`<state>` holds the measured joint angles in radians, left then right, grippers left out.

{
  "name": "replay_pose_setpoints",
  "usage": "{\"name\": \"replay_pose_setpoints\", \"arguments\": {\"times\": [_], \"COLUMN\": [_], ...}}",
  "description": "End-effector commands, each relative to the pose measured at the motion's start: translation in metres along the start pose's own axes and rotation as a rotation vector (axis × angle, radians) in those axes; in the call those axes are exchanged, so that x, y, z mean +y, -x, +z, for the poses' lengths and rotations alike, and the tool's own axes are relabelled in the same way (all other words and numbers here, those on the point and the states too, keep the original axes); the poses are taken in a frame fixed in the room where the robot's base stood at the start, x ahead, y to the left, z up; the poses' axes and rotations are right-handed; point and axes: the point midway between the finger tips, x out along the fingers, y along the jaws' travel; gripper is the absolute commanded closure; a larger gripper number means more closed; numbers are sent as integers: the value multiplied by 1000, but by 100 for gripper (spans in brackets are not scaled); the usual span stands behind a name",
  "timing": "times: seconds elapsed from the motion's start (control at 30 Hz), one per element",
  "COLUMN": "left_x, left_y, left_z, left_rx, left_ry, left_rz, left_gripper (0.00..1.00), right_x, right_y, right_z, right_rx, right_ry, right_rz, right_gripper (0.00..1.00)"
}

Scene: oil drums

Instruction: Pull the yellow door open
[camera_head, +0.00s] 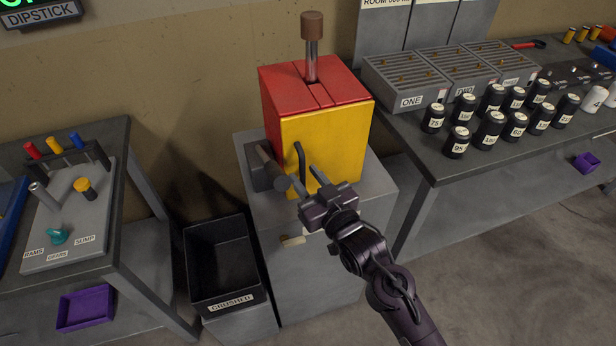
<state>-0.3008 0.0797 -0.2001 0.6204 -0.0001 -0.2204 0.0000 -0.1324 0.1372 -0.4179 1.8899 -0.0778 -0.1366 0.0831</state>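The yellow door (340,140) is the front face of a red box (310,85) with a brown-topped lever (312,45). The door looks shut against the box. A dark curved handle (299,155) runs vertically near the door's left edge. My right gripper (306,178) is in front of the door's lower left part, at the handle's lower end. Its two fingers are apart, one on each side of the handle's lower end in the picture. I cannot tell whether they touch it. My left gripper is not in view.
The box stands on a grey cabinet (310,270). A grey cylinder (268,168) sticks out left of the door. A black "CRUSHED" bin (222,265) is at lower left. The right table (425,150) holds several black canisters (488,130); the left table holds a pegged board (75,215).

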Motion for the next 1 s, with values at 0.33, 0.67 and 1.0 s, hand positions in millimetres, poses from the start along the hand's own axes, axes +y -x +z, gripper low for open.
{"name": "replay_pose_setpoints", "arguments": {"times": [0.33,0.67,1.0], "left_x": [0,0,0], "left_y": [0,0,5], "left_z": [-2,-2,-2], "left_rx": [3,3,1], "left_ry": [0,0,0], "left_rz": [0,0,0], "left_gripper": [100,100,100], "right_x": [0,0,5], "right_y": [0,1,17], "right_z": [0,0,-1], "right_rx": [0,0,-3], "right_ry": [0,0,7], "right_rz": [0,-1,-95], "right_gripper": [96,100,100]}}
